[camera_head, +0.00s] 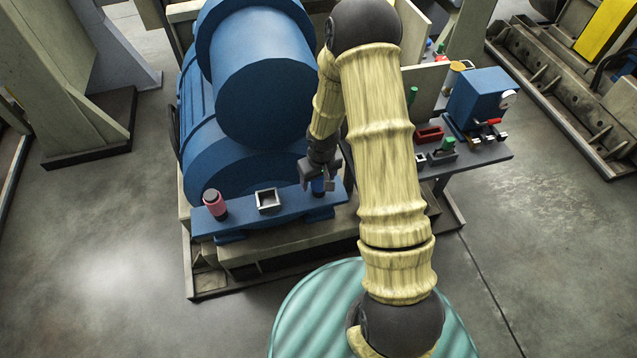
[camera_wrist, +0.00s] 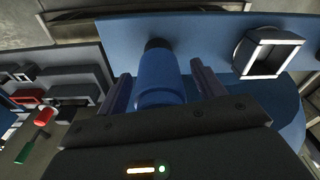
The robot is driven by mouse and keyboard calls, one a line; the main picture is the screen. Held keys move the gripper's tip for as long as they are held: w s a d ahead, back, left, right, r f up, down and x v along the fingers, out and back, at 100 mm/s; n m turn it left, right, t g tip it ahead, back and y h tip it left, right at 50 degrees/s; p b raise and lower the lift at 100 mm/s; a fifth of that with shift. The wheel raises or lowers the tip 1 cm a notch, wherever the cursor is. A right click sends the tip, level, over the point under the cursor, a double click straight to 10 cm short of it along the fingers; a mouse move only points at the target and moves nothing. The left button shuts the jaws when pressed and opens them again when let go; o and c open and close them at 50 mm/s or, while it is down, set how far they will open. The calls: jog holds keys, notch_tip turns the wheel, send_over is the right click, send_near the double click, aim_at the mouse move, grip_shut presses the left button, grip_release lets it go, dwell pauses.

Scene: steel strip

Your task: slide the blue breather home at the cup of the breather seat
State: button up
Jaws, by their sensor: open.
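The blue breather (camera_wrist: 160,78) is a blue cylinder with a dark end. In the wrist view it lies between the two fingers of my gripper (camera_wrist: 160,70), with a gap showing on each side. The fingers are open around it and not pressed on it. In the head view my gripper (camera_head: 320,184) is low over the right end of the blue shelf (camera_head: 240,217), and a little of the breather (camera_head: 318,187) shows beside the fingers. I cannot make out the cup of the breather seat, nor how deep the breather sits.
A red, dark-capped cylinder (camera_head: 215,204) stands at the shelf's left end. Large blue tanks (camera_head: 262,95) rise behind. A grey side bench (camera_head: 470,158) holds small parts.

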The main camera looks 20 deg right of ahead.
jog(key=c, duration=1.1)
jog(key=shift+r+p, duration=1.75)
jog(key=shift+r, duration=0.3)
jog(key=shift+w, duration=0.1)
